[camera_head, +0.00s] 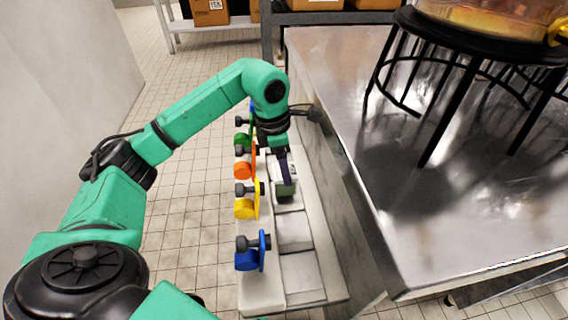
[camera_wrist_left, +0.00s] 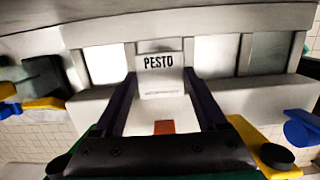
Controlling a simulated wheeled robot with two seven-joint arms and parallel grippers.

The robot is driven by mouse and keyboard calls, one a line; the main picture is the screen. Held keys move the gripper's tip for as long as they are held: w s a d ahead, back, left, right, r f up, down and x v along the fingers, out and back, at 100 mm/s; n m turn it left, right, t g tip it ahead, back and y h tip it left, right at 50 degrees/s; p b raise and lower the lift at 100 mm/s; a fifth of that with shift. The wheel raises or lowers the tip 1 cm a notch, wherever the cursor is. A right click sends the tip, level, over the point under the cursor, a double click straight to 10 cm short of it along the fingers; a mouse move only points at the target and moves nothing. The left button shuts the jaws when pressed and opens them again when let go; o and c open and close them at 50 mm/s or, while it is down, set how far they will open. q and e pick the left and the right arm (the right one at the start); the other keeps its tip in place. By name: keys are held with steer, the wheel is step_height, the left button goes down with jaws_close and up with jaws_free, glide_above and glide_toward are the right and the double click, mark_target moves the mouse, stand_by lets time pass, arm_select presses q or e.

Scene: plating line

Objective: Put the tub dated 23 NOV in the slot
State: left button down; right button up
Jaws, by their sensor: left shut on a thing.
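My left gripper (camera_head: 286,184) is over the pale slotted rack (camera_head: 262,292), shut on a small tub. In the left wrist view the tub (camera_wrist_left: 160,78) is white with a label reading PESTO, between the two dark fingers of the gripper (camera_wrist_left: 160,102). A smaller line of print on it is too small to read, so I cannot tell its date. Square slots (camera_head: 300,272) run along the rack, and some also show behind the tub in the wrist view (camera_wrist_left: 105,63). I cannot tell whether the tub is inside a slot or above it. My right gripper is not in view.
Blue (camera_head: 248,258), yellow (camera_head: 245,208), orange (camera_head: 243,170) and green (camera_head: 242,140) dispensers with black knobs line the rack's left side. A steel counter (camera_head: 440,210) rises at the right, with a black wire stand (camera_head: 432,148) on it. Tiled floor is free at the left.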

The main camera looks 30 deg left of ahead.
arm_select(q)
steer(key=shift+f, duration=0.4)
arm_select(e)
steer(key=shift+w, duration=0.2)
arm_select(q)
jaws_free()
steer(key=shift+f, duration=0.1)
step_height(320, 180, up, 13)
steer(key=s+a+p, duration=0.1)
steer(key=p, duration=0.1)
steer(key=shift+a, duration=0.25)
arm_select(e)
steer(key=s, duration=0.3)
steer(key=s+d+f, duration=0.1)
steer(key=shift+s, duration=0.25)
